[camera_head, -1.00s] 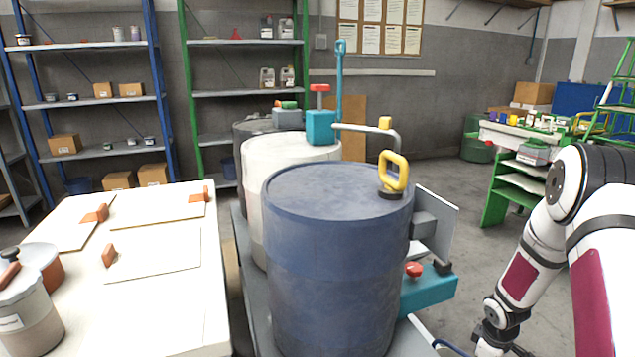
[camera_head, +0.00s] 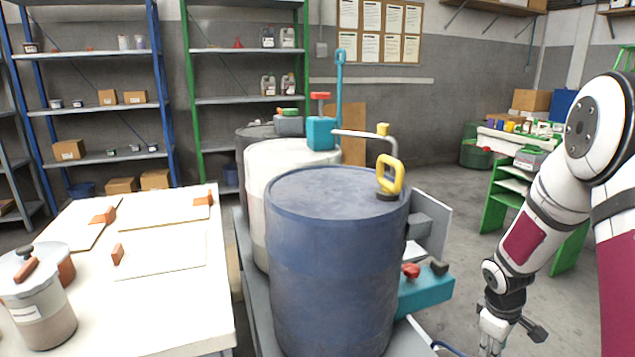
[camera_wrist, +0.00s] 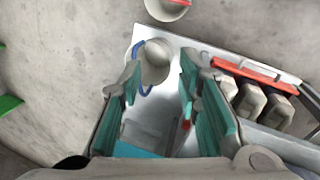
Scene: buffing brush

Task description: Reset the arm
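My arm (camera_head: 545,215) reaches down along the right side of the head view, bent at the elbow. My gripper (camera_head: 490,348) hangs low at the bottom edge there, right of the blue drum, with its fingertips cut off. In the wrist view my gripper (camera_wrist: 158,105) has two teal-padded fingers spread wide apart, with nothing held between them. Below and beyond the fingers is a pale panel (camera_wrist: 150,125) with a rounded grey part with a blue ring (camera_wrist: 152,65).
A blue drum (camera_head: 335,270) with a yellow handle (camera_head: 391,173) and a white drum (camera_head: 262,195) stand centrally. A teal box (camera_head: 425,291) is beside them. A white table (camera_head: 185,300) is left; a green-framed bench (camera_head: 505,190) is right. Floor between drums and bench is open.

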